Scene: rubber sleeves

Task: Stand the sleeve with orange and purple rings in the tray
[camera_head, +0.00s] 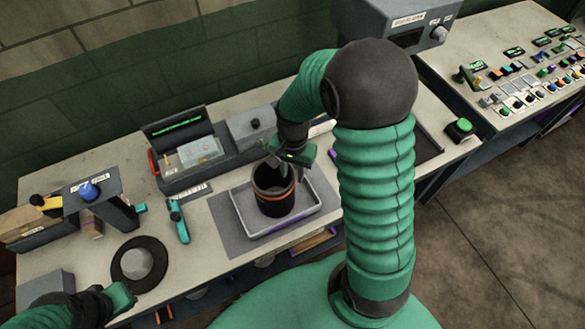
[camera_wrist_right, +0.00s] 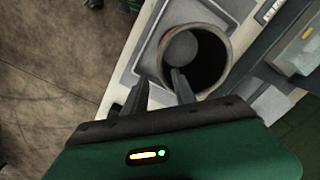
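A black sleeve (camera_head: 274,202) with an orange ring stands upright in the grey tray (camera_head: 243,224); I cannot make out a purple ring. My right gripper (camera_head: 285,166) is at the sleeve's upper rim. In the right wrist view, the right gripper (camera_wrist_right: 160,77) has its fingers apart, one outside the sleeve (camera_wrist_right: 217,42) and one over its opening, with a gap around the wall. My left gripper (camera_head: 122,297) is at the lower left, away from the sleeve; its fingers are too unclear to judge.
A black disc with a grey dome (camera_head: 138,263) and a green-handled tool (camera_head: 179,222) lie left of the tray. A grey case (camera_head: 190,150) stands behind it. A green button box (camera_head: 461,129) is at right. Bare table shows between the tool and disc.

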